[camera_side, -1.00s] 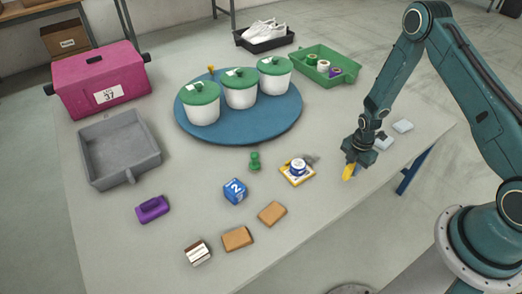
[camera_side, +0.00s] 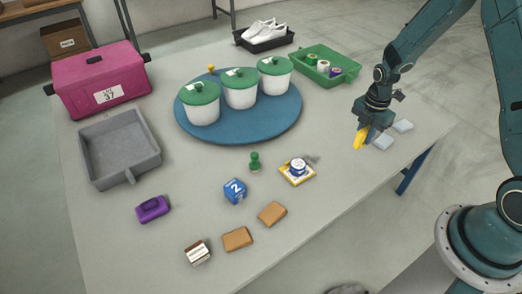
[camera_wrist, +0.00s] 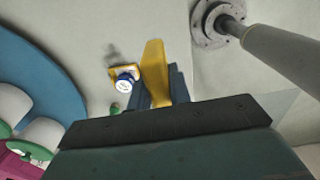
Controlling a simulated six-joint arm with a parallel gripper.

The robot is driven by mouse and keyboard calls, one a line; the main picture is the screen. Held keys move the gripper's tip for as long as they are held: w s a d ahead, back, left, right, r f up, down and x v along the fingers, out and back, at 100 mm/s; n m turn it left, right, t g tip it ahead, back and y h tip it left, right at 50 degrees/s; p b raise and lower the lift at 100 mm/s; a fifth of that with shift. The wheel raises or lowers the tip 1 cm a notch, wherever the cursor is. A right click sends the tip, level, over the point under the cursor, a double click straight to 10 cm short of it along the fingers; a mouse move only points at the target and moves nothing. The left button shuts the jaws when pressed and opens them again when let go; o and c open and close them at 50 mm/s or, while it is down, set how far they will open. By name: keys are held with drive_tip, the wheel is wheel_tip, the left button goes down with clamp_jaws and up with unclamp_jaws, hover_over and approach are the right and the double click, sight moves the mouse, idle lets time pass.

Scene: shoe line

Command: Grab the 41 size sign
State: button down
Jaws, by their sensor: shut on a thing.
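My gripper (camera_side: 368,122) is shut on a flat yellow piece (camera_side: 361,138) at the right side of the table. The yellow piece points down from the fingers; I cannot tell if it clears the table. In the wrist view it stands out between the two dark fingers (camera_wrist: 160,95) as a long yellow strip (camera_wrist: 155,68). No number shows on it, and its held end is hidden. No sign reading 41 can be made out; the pink box (camera_side: 101,80) bears a label with 37.
Two pale blocks (camera_side: 383,141) (camera_side: 403,126) lie close beside my gripper. A yellow-edged card with a blue-and-white jar (camera_side: 298,167) is to its left. The blue round tray (camera_side: 225,132) holds three lidded white pots. A green tray (camera_side: 345,73) stands behind.

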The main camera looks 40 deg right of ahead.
drive_tip(key=shift+r, duration=0.45)
idle(0.4)
